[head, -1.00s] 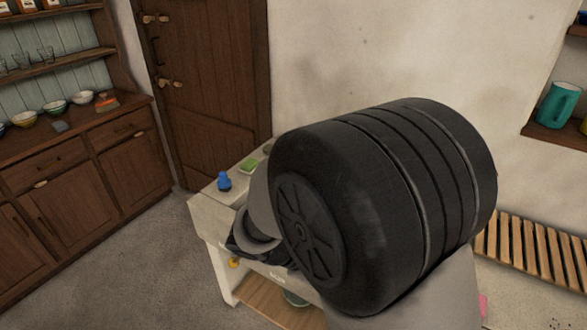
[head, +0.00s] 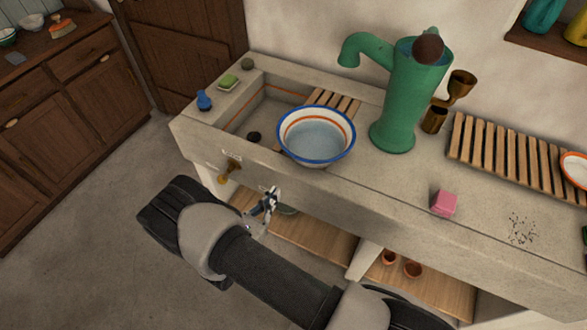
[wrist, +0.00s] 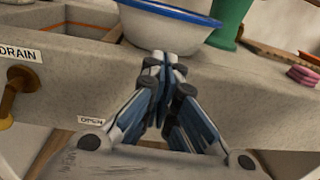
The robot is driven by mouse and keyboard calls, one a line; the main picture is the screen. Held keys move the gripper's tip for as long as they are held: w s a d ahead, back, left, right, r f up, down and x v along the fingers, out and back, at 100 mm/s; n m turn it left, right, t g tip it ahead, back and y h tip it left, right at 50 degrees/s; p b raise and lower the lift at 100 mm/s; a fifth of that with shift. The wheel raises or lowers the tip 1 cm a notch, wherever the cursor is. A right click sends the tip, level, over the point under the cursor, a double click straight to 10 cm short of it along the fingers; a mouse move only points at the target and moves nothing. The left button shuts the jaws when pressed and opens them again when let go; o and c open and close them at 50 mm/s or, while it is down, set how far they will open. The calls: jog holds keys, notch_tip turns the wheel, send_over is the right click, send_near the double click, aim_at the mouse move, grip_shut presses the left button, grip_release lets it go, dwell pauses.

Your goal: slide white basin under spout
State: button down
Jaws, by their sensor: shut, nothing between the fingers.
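The white basin (head: 315,157) has a blue rim and an orange band inside. It sits over the right end of the stone sink, partly on the wooden slats, and looks to hold water. It also shows at the top of the wrist view (wrist: 166,29). The green pump's spout (head: 362,47) is behind the basin, to its upper right. My gripper (head: 274,192) is shut and empty in front of the sink's front wall, below and to the left of the basin. In the wrist view, its closed fingertips (wrist: 160,60) are just below the basin, with no clear contact.
The green pump body (head: 402,105) stands right of the basin. A pink block (head: 444,204) and a slatted rack (head: 505,155) are further right. A brass drain tap (head: 229,169) sticks out of the front.

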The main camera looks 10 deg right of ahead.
aim_at(299, 161)
jog(key=b+x, duration=0.2)
jog(key=x, duration=1)
jog(key=shift+d, duration=0.1)
